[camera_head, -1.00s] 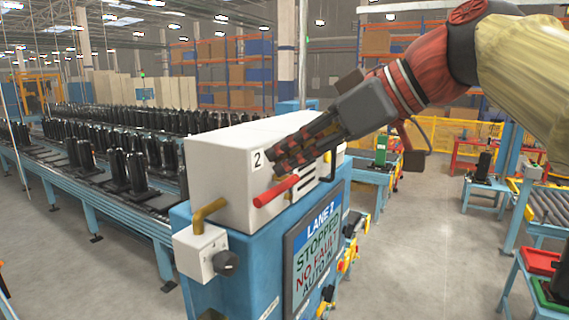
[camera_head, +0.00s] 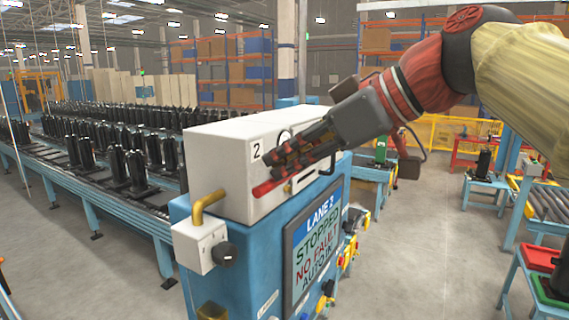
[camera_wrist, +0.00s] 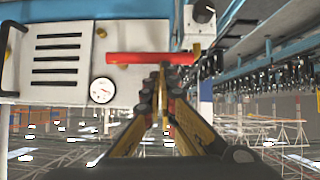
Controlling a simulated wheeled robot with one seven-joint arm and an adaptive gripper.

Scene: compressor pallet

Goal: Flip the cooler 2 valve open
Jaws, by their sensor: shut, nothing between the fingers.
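The cooler unit is a white box (camera_head: 225,180) marked "2" on a blue cabinet. A red lever (camera_head: 265,188), likely the valve handle, lies along its front face. In the wrist view the red lever (camera_wrist: 135,58) runs level across the white panel (camera_wrist: 60,85). My gripper (camera_head: 275,171) is shut and empty, its fingertips close to the lever and hiding part of it. In the wrist view my gripper (camera_wrist: 164,72) points at the lever's right half. I cannot tell whether they touch.
A round gauge (camera_wrist: 102,90) and a dark handle (camera_wrist: 8,50) are on the panel. A yellow pipe (camera_head: 207,203) meets a small box with a black knob (camera_head: 224,254). A status screen (camera_head: 315,245) is below. A conveyor (camera_head: 110,205) runs at left; open floor lies at right.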

